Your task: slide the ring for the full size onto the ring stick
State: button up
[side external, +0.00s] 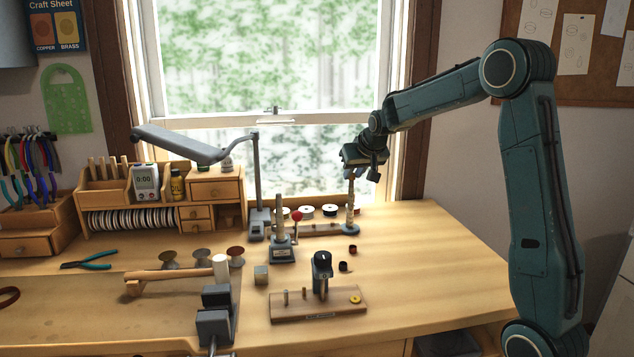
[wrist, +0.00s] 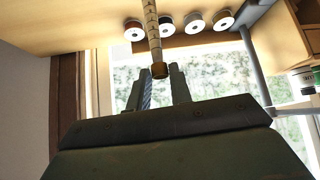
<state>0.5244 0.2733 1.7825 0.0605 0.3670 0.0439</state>
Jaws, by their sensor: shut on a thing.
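The ring stick (side external: 350,212) stands upright at the back right of the bench, beneath my gripper (side external: 354,175). In the wrist view the ring stick (wrist: 152,28) shows its marked, banded shaft, with its end close to my fingertips (wrist: 161,75). My gripper is shut on a small brownish-gold ring (wrist: 159,71), which lies at the stick's end between the fingers. I cannot tell whether the stick's tip is inside the ring. In the side view the ring is too small to make out clearly.
Spools (side external: 330,210) stand left of the stick. A wooden pegged board (side external: 340,310) bears a yellow ring (side external: 355,299). The bench's right side is clear.

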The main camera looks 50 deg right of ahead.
jog(key=shift+f, duration=1.15)
dwell(0.4)
jog(key=o, duration=0.9)
jog(key=shift+o, duration=0.2)
jog(key=shift+r, duration=0.1)
jog(key=v, duration=1.3)
jog(key=shift+s+r, duration=0.2)
jog(key=shift+r, duration=0.05)
jog(key=shift+a, duration=0.2)
jog(key=s+a+f+n+y, duration=0.1)
jog(key=s+a+n, duration=0.1)
jog(key=s+a, duration=0.4)
jog(key=s+a+n+y, duration=0.1)
jog(key=s+a+y, duration=0.15)
jog(key=a, duration=0.65)
jog(key=s+a+f+n+g+y, duration=0.1)
jog(key=s+a+f+n, duration=0.3)
jog(key=s, duration=0.9)
jog(key=a+f, duration=0.2)
jog(key=a, duration=0.2)
jog(key=shift+a, duration=0.2)
